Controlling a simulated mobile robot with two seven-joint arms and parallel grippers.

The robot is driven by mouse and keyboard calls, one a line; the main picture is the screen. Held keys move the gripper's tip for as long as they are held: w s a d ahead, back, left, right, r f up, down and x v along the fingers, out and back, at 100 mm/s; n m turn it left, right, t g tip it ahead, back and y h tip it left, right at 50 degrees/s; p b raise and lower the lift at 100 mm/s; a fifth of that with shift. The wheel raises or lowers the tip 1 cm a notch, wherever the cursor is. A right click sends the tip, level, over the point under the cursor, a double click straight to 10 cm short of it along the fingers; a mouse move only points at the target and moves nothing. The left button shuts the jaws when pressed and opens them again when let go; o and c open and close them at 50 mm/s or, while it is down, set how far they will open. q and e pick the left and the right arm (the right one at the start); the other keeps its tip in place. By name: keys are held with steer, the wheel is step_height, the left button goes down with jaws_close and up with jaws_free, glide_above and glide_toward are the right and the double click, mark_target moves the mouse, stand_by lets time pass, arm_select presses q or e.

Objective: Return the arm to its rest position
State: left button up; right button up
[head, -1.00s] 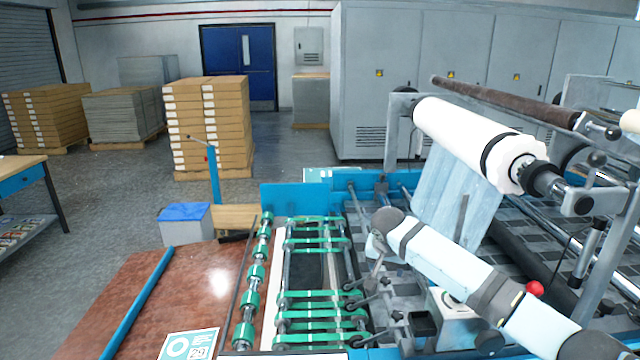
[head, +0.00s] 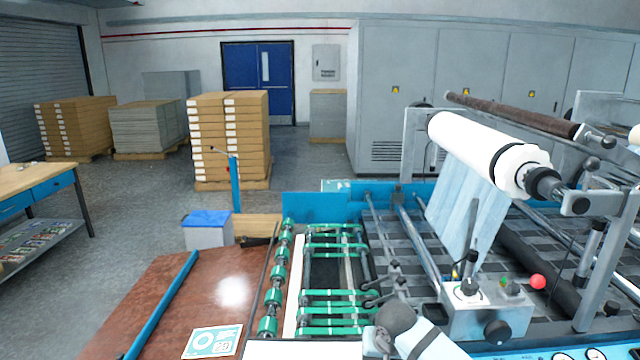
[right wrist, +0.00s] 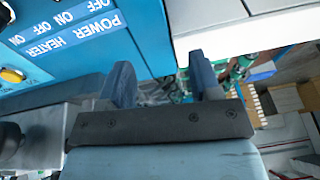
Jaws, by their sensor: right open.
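My right gripper (right wrist: 163,78) shows in the right wrist view with its two dark blue fingers apart and nothing between them. It is close to a blue panel (right wrist: 95,55) lettered "POWER" and "HEATER" and a pale machine edge (right wrist: 225,25). In the head view, only part of my right arm (head: 425,340) shows, low at the bottom edge in front of the laminating machine; its gripper is not visible there. My left arm and gripper are not in view.
The laminating machine carries a white film roll (head: 480,148), a brown bar (head: 510,112) and a control box with a red knob (head: 538,282). Green-banded rollers (head: 332,300) lie beside the brown feed table (head: 190,300). Stacked cartons (head: 230,140) stand behind on open floor.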

steer(key=s+d+f+n+y, duration=0.1)
steer(key=s+f, duration=0.1)
steer(key=s, duration=0.7)
steer(key=s+f+n+y, duration=0.1)
steer(key=s+f, duration=0.2)
steer(key=s, duration=0.7)
steer(key=s+d+r+h, duration=0.1)
steer(key=s+d+r, duration=0.1)
steer(key=s+d, duration=0.6)
steer(key=s+d+r+h, duration=0.15)
steer(key=s+d, duration=0.25)
steer(key=s, duration=0.7)
steer(key=w+a+f+n+t+y, duration=0.1)
steer(key=w+a+f+t, duration=0.2)
steer(key=f, duration=0.3)
steer(key=w+a+f+t+y, duration=0.2)
steer(key=a+f+t, duration=0.1)
steer(key=f, duration=0.4)
steer(key=shift+w+a+n+t, duration=0.35)
steer(key=shift+w+n+t, duration=0.05)
steer(key=shift+t, duration=0.3)
